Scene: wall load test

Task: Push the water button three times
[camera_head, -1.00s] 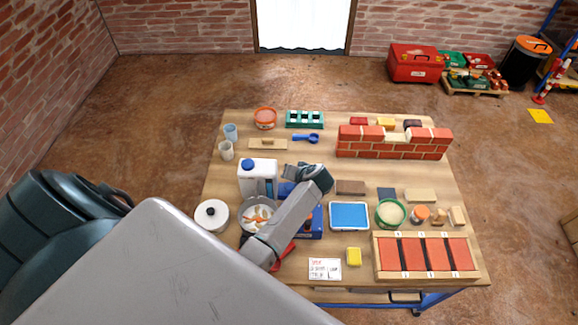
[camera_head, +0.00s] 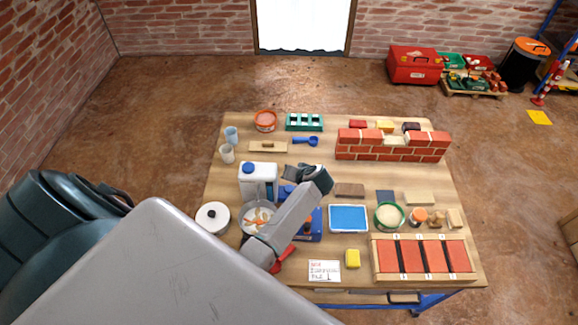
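A white container with a blue cap (camera_head: 258,181) stands upright at the left middle of the table. A blue box-like device (camera_head: 315,226) sits right of it, partly hidden behind my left arm. I cannot make out which part is the water button. My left gripper (camera_head: 291,172) is above the table, just right of the white container and over the back of the blue device. Its fingertips are small and partly hidden by the wrist, so their opening is unclear. I cannot tell whether it touches anything. My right gripper is not in view.
A pan with food (camera_head: 257,216) and a lidded white pot (camera_head: 212,217) stand left of my forearm. A blue tray (camera_head: 348,218), a green-rimmed bowl (camera_head: 389,216) and a red-panelled frame (camera_head: 375,262) are to the right. A small brick wall (camera_head: 392,153) stands at the back right.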

